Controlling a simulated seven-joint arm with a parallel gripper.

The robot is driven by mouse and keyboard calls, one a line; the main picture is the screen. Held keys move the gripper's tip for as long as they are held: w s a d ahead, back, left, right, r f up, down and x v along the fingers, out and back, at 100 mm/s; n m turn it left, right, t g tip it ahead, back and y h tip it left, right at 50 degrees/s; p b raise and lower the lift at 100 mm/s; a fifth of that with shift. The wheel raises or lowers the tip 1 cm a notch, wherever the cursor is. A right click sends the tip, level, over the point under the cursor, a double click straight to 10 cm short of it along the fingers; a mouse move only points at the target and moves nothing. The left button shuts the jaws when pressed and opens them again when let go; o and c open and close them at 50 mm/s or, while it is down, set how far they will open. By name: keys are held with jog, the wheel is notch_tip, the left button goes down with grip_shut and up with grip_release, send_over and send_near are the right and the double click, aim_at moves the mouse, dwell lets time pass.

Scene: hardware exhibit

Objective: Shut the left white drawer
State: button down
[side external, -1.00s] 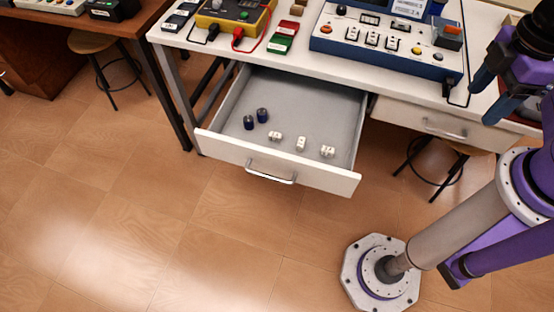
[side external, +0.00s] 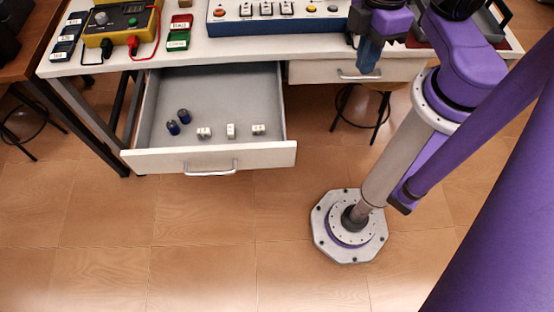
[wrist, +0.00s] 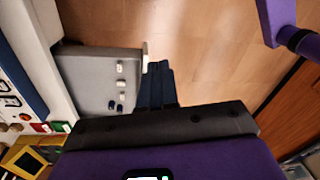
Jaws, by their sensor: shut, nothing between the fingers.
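The left white drawer (side external: 140,160) is pulled well out from under the bench, with a metal handle (side external: 210,170) on its front. Two dark blue cylinders (side external: 178,121) and three small white blocks (side external: 231,131) lie inside. The right drawer (side external: 310,72) looks shut. My gripper (side external: 369,70) has dark blue fingers held together and empty, to the right of the open drawer in the side view and in front of the right drawer. In the wrist view, the fingers (wrist: 155,85) appear close to the open drawer's front edge (wrist: 145,58); the exact gap is unclear.
The bench top (side external: 215,48) carries a yellow meter (side external: 120,25), a blue control panel (side external: 270,25) and small red and green boxes (side external: 179,32). A stool (side external: 370,95) stands under the bench at right. The floor before the drawer is clear.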

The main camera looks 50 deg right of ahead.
jog(key=s+a+f+m, duration=0.3)
jog(key=a+f, duration=0.9)
jog(key=a, duration=0.4)
jog(key=m+t+h, duration=0.2)
jog(key=t, duration=0.6)
send_near(276, 162)
notch_tip(276, 162, down, 4)
jog(key=a, duration=0.2)
jog(key=shift+w+d, duration=1.15)
jog(key=shift+w, duration=0.1)
